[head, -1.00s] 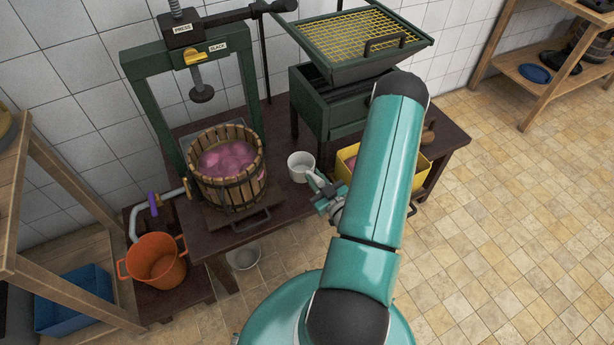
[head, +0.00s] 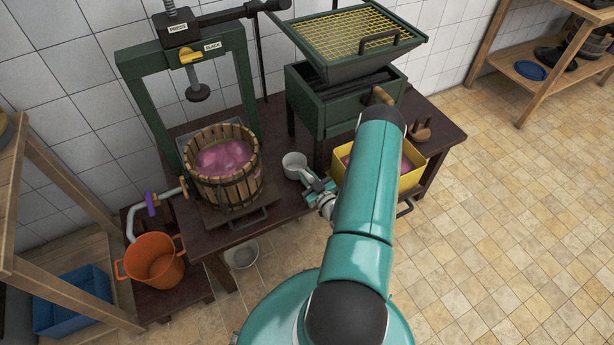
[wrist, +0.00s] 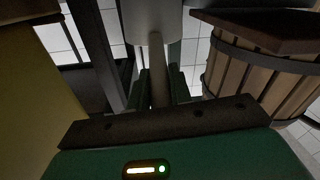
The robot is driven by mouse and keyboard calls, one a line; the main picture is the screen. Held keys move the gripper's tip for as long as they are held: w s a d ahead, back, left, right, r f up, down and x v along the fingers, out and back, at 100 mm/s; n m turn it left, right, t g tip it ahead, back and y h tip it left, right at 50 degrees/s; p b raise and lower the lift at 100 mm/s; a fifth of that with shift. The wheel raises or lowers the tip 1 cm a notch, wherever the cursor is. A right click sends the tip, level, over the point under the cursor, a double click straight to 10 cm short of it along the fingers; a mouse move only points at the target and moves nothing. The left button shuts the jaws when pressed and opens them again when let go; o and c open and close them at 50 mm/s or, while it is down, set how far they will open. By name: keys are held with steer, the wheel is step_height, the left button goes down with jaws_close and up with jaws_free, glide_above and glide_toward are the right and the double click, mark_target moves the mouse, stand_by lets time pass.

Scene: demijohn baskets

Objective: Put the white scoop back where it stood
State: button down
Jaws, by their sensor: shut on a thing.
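The white scoop (head: 294,161) is a round cup on the dark table between the slatted basket and the crusher, or just above it; I cannot tell whether it touches. In the wrist view its cup (wrist: 152,18) is at the top edge, with its straight handle (wrist: 157,70) running down between my fingers. My gripper (head: 311,184) is at the near right side of the cup. In the wrist view my gripper (wrist: 158,88) is shut on the handle. The inside of the cup is largely hard to make out.
The wooden basket (head: 225,185) of pink mash stands under the green press (head: 152,95) to the left. The green crusher (head: 335,90) stands behind. A yellow crate (head: 411,179) is to the right, partly behind my arm. An orange bucket (head: 154,262) is lower left.

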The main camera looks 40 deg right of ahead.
steer(key=c, duration=1.3)
jaws_free()
steer(key=shift+o, duration=0.2)
steer(key=s+a, duration=0.2)
steer(key=s, duration=0.9)
steer(key=shift+s+a, duration=0.15)
steer(key=shift+s, duration=0.25)
